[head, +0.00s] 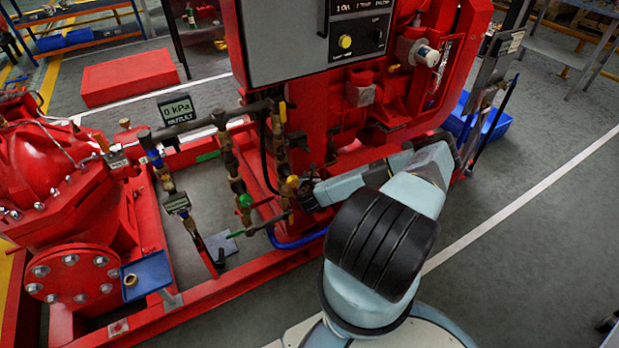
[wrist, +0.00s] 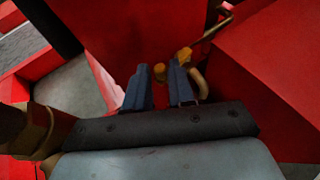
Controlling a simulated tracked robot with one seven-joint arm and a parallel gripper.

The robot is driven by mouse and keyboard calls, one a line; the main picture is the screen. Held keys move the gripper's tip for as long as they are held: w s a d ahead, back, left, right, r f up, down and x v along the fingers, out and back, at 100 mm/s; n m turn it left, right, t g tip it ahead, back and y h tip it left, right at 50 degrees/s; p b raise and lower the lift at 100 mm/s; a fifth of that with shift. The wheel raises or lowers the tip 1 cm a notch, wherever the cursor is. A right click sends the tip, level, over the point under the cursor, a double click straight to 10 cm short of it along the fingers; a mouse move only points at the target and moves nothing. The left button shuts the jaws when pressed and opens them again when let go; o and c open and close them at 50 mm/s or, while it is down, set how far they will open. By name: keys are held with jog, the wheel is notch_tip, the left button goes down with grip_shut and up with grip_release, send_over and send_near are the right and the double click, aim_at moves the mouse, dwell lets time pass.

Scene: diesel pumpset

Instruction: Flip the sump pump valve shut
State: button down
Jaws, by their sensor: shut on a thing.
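My gripper (head: 302,192) reaches left from my arm to a yellow valve handle (head: 291,182) on the right-hand brass pipe run of the red pumpset. In the wrist view, the two dark blue-grey fingers of my gripper (wrist: 160,86) stand close to the yellow handle (wrist: 184,54), and a small yellow part shows between their tips. The jaws are shut on the yellow handle; the exact contact is partly hidden by the fingers. I cannot read a label that tells which valve is the sump pump valve.
A green knob (head: 244,201) and a blue handle (head: 154,155) sit on pipes to the left. The grey control panel (head: 300,40) and red engine block stand behind. Open floor (head: 520,240) lies to the right.

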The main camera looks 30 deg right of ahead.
jog(key=shift+w+d+m+h, duration=0.2)
jog(key=shift+m+h, duration=0.1)
jog(key=shift+h, duration=0.1)
dwell(0.4)
jog(key=c, duration=1.1)
grip_release()
jog(key=shift+a, duration=0.15)
jog(key=s+a+r, duration=0.1)
jog(key=s+a, duration=0.6)
jog(key=s, duration=0.6)
jog(key=shift+a, duration=0.15)
